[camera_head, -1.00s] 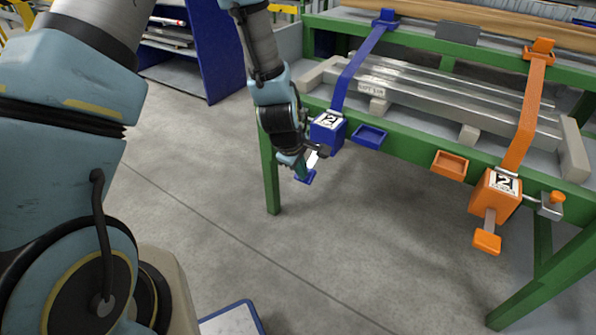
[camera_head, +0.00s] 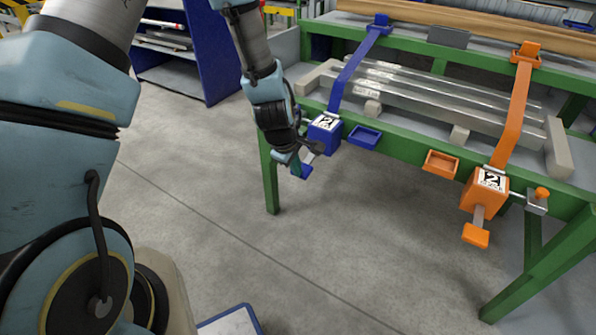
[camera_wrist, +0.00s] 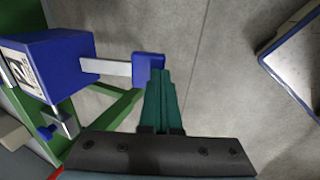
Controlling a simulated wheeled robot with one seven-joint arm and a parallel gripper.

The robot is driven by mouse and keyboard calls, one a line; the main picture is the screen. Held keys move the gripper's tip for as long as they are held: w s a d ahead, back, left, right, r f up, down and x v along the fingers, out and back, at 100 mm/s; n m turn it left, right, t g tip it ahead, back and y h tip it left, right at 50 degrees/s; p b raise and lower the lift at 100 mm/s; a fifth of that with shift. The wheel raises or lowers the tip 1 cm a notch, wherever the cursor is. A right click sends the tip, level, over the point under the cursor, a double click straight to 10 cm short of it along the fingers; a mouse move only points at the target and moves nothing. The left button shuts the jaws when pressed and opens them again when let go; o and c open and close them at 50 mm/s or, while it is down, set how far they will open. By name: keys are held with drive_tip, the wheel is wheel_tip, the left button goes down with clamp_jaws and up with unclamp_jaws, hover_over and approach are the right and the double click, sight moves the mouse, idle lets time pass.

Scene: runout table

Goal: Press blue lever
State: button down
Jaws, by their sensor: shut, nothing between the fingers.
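The blue lever is a metal bar with a blue end pad (camera_head: 305,172), standing out from a blue ratchet box (camera_head: 325,133) on the table's green front rail. In the wrist view, the blue pad (camera_wrist: 148,68) is at the end of the bar (camera_wrist: 108,67). My gripper (camera_head: 296,163) is at the lever's pad. Its green fingers (camera_wrist: 163,80) are together and empty. In the wrist view the fingertips overlap the pad's lower right edge; I cannot tell for sure whether they touch it.
A blue strap (camera_head: 357,68) runs from the box over metal bars (camera_head: 450,97). An orange ratchet box (camera_head: 484,192) with its own lever pad (camera_head: 476,235) is at the right. A blue tray (camera_head: 364,137) and an orange tray (camera_head: 441,163) sit on the rail. The floor below is clear.

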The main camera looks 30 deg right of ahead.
drive_tip(key=s+a+v, duration=0.1)
drive_tip(key=v, duration=0.9)
drive_tip(key=shift+a, duration=0.5)
drive_tip(key=w+a+r+m+y, duration=0.1)
drive_tip(key=w+a+r+m, duration=0.15)
drive_tip(key=a, duration=0.45)
drive_tip(key=w+a+r+m, duration=0.1)
drive_tip(key=w+a+r, duration=0.2)
drive_tip(key=a, duration=0.4)
drive_tip(key=s+a+r+m+y, duration=0.1)
drive_tip(key=s+a+r+m, duration=0.15)
drive_tip(key=a, duration=0.65)
drive_tip(key=s+a+r+m+y, duration=0.1)
drive_tip(key=a+r, duration=0.2)
drive_tip(key=a, duration=0.6)
wheel_tip(320, 180, up, 14)
drive_tip(key=d+p, duration=0.1)
drive_tip(key=p, duration=1.3)
drive_tip(key=shift+w, duration=0.3)
drive_tip(key=shift+f, duration=0.15)
